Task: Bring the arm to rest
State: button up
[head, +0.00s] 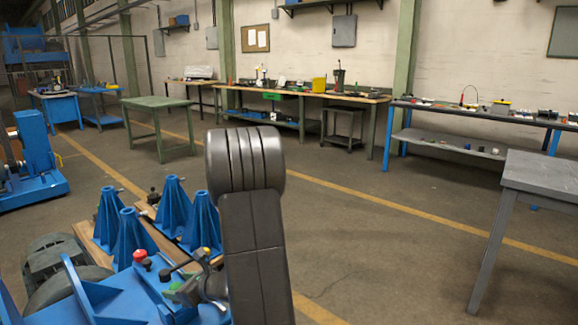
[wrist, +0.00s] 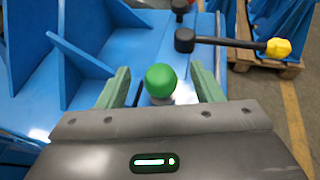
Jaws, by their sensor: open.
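My gripper (wrist: 160,90) shows in the wrist view with its two green fingers apart, one on each side of a green ball knob (wrist: 161,80). I cannot tell whether a finger touches the knob. The knob stands over a blue machine frame (wrist: 110,50). In the head view my dark arm rises in the middle and hides part of the scene behind it. The blue machine frame (head: 125,299) is at the lower left there. A red knob (head: 140,256) and a dark lever (head: 181,269) sit on it.
Blue stands (head: 132,240) stand behind the frame. A grey table (head: 540,175) is at the right. The middle floor (head: 390,260) is clear.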

jog(key=shift+r+p, duration=1.95)
jog(key=shift+r, duration=0.55)
